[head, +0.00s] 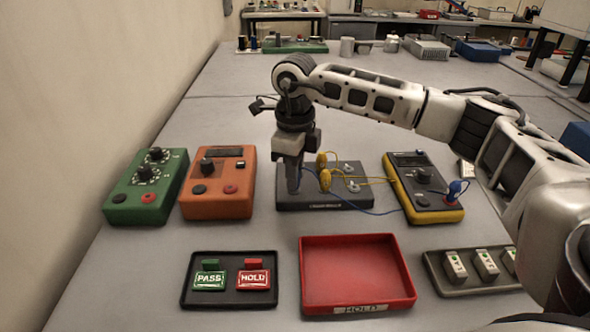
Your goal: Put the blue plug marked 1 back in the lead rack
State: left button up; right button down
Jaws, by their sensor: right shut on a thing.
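My right gripper (293,190) points straight down at the left end of the black lead rack (325,203). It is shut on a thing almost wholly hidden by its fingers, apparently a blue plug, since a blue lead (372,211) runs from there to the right. Whether it touches the rack I cannot tell. Two yellow plugs (325,179) stand at the rack's middle, with yellow leads running right. Another blue plug (455,189) stands at the yellow-edged meter (423,187). No number is readable on either blue plug. My left gripper is not in view.
An orange box (217,190) and a green box (146,190) stand left of the rack. In front are a black tray with PASS and HOLD blocks (229,302), a red HOLD tray (357,270) and a grey module holder (470,289). My right arm spans the right side.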

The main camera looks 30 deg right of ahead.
jog(key=shift+f, duration=0.3)
jog(key=c, duration=1.2)
grip_release()
notch_tip(320, 180, up, 16)
jog(key=shift+f, duration=0.1)
